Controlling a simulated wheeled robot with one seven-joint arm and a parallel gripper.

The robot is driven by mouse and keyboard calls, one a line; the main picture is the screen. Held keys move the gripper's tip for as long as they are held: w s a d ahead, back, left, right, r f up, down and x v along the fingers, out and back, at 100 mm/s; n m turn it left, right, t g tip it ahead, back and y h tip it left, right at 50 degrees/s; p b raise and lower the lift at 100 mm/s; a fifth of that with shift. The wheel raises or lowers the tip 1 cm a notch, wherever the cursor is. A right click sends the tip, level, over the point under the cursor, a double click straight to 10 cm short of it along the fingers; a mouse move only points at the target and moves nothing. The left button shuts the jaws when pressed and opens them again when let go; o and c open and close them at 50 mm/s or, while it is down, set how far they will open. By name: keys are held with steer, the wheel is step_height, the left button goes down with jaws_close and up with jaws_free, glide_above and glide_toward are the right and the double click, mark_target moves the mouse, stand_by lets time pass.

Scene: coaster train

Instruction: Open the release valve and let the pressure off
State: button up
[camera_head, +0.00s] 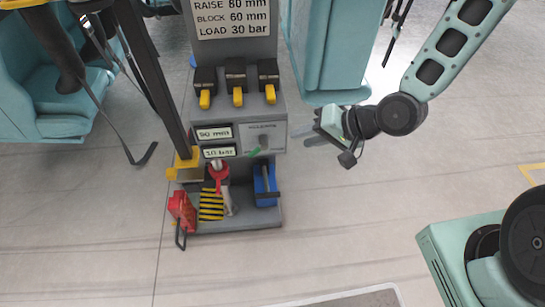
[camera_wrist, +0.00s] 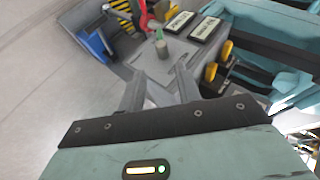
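The release valve is a small grey knob (camera_head: 264,141) with a green pointer, on the right of the grey stand's front panel. The pointer aims down-left in the head view. The knob also shows in the wrist view (camera_wrist: 163,48), beyond my fingertips and roughly between them. My gripper (camera_head: 306,138) is to the right of the panel, apart from the knob. In the wrist view its two fingers (camera_wrist: 160,84) are spread with nothing between them. Two pale readouts (camera_head: 217,142) sit left of the knob; the upper seems to say 90 mm, the lower 10 bar.
Several yellow-handled black levers (camera_head: 237,92) stand above the panel, under a RAISE/BLOCK/LOAD sign (camera_head: 232,18). Below are a red jack-like part (camera_head: 218,176), a red object (camera_head: 182,212) and a blue block (camera_head: 264,184). A teal seat (camera_head: 335,45) is behind my gripper.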

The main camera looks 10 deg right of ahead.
mark_target(264, 148)
steer(key=b+x, duration=1.1)
steer(key=x, duration=0.6)
steer(key=shift+w+f+b, duration=0.15)
steer(key=shift+b, duration=0.15)
steer(key=c, duration=0.7)
